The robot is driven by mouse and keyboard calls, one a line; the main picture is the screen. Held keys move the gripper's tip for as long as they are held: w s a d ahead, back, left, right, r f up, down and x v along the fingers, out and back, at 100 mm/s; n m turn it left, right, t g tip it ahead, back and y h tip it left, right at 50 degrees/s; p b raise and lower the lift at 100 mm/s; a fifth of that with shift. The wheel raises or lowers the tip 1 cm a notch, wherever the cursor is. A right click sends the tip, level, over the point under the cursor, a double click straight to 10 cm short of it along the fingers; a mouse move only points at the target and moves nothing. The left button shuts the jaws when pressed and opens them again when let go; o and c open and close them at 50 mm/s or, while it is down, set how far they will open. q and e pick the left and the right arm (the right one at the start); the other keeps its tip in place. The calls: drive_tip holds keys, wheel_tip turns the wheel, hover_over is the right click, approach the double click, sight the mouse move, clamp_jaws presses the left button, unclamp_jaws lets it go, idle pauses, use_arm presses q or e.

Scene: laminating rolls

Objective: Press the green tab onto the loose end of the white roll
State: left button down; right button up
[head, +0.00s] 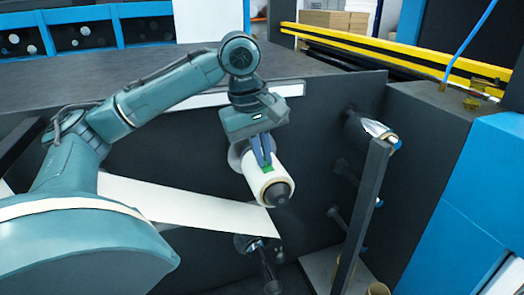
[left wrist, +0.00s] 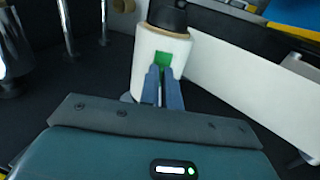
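The white roll (head: 262,181) sits on a spindle that sticks out from a dark upright panel, its dark end cap facing me. A white strip (head: 190,205) stretches left from below the roll; in the left wrist view the strip (left wrist: 250,75) runs off to the right. The green tab (head: 267,168) is at the roll's surface; it also shows in the left wrist view (left wrist: 163,62). My left gripper (head: 264,160) is over the roll, its blue fingers nearly together and their tips (left wrist: 162,72) at the tab. The tips partly cover the tab; I cannot tell whether they press it.
A silver-wrapped roll (head: 370,130) sits on another spindle to the right. A grey upright post (head: 362,215) stands in front of it. A lower spindle (head: 262,262) projects below the white roll. A yellow rail (head: 400,55) and blue panel (head: 485,190) bound the right side.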

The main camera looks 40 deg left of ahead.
use_arm(q)
drive_tip(key=shift+f, duration=0.1)
drive_tip(key=c, duration=1.5)
unclamp_jaws()
drive_tip(key=shift+c, duration=0.2)
drive_tip(key=v, duration=1.3)
drive_tip(key=shift+w, duration=0.1)
